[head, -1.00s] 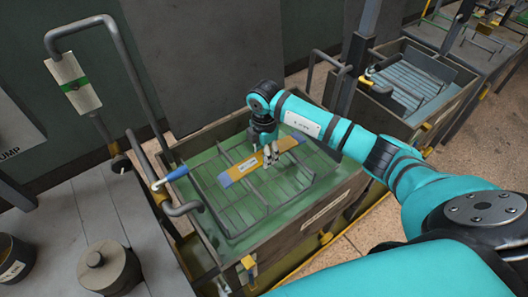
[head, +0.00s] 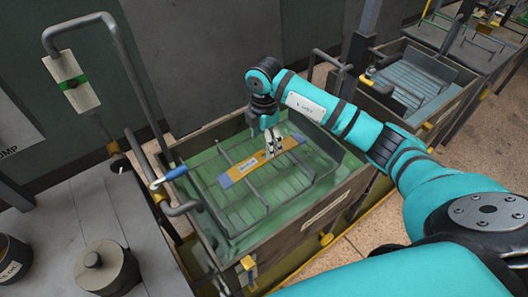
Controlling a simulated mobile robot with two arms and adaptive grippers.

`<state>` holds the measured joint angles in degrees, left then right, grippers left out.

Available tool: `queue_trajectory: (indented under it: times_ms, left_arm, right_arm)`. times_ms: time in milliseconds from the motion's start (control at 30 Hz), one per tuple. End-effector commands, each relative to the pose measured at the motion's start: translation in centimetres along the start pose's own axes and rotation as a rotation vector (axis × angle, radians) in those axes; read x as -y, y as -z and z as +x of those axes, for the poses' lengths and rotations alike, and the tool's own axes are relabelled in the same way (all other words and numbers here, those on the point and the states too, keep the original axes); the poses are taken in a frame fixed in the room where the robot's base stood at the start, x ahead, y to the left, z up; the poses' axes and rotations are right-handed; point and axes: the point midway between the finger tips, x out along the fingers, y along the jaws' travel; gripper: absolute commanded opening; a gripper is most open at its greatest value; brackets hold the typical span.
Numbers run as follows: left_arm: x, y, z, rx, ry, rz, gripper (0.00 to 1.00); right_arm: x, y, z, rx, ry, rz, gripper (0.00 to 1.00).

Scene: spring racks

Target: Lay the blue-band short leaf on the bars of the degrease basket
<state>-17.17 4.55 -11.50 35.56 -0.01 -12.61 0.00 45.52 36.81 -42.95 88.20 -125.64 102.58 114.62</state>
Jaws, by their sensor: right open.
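The blue-band short leaf (head: 245,170) is a flat orange-tan strip with blue ends and a pale label. It lies slantwise across the bars of the degrease basket (head: 240,212), a wire rack in a tank of green fluid. My right gripper (head: 272,151) is open, pointing down, just above the leaf's right half. Its fingers cover part of the leaf; I cannot tell whether they touch it. My left gripper is out of view.
The tank's rim (head: 300,215) surrounds the basket. A blue-handled hook (head: 172,174) crosses its left edge. A second tank with a rack (head: 412,82) stands at the upper right. A bench with a lidded pot (head: 108,270) is at the left.

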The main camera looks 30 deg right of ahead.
Motion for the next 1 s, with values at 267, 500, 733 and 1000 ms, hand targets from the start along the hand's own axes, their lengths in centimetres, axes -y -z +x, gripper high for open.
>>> queue_trajectory:
  times_ms: [267,500,733,1000]
  left_arm:
    - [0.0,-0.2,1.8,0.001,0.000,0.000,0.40]
    - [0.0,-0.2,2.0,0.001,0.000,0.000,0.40]
    - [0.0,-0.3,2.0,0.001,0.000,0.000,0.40]
    - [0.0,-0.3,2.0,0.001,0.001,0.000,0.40]
  right_arm:
    - [-0.1,0.0,-5.2,0.000,-0.003,0.002,0.70]
    - [0.0,0.0,-6.9,0.000,0.001,0.001,0.70]
    - [0.0,0.0,-7.0,0.000,0.001,0.001,0.70]
    - [0.0,0.0,-7.0,0.000,0.001,0.001,0.70]
